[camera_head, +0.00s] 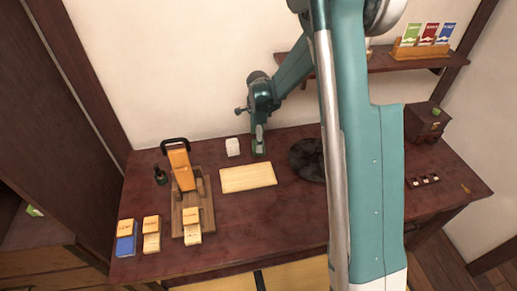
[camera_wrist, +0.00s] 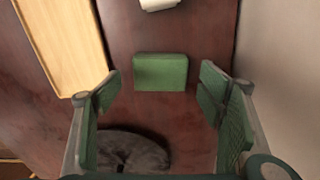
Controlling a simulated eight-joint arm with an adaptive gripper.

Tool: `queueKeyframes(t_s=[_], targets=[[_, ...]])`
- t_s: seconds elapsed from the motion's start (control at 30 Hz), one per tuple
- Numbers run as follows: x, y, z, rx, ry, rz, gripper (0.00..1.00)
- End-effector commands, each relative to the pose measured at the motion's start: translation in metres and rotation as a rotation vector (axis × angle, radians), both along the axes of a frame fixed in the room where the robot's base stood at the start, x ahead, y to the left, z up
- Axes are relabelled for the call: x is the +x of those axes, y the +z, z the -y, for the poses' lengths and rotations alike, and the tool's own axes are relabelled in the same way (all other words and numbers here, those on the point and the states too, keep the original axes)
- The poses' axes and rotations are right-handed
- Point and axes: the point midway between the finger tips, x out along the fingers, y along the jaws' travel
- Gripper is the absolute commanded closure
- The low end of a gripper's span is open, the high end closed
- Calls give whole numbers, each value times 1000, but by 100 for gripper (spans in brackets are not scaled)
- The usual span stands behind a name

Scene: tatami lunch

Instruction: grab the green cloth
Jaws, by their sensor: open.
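The green cloth (camera_wrist: 160,72) is a small folded block lying on the dark red-brown table. In the wrist view it sits just ahead of my gripper (camera_wrist: 160,88), roughly centred between the two green-padded fingers. The fingers are spread wide and nothing is between them; I see no contact with the cloth. In the head view my gripper (camera_head: 258,138) points down near the back of the table, between a white item and a dark round mat. There the cloth is largely hidden or hard to tell from the green finger.
A pale wooden board (camera_head: 248,179) lies in front of my gripper. The white item (camera_head: 232,147) is to its left, the dark round mat (camera_head: 305,156) to its right. The wall (camera_wrist: 270,60) is close behind. A wooden stand (camera_head: 190,215) and boxes occupy the left.

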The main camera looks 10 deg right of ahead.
Motion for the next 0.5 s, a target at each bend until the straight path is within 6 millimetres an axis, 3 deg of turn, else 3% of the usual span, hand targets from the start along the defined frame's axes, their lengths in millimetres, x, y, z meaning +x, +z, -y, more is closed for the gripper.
queueKeyframes(t_s=[0.2, 0.5], targets=[[0, -28, 1, 0, 0, 0, 32], [0, -41, 1, 0, 0, 0, 32]])
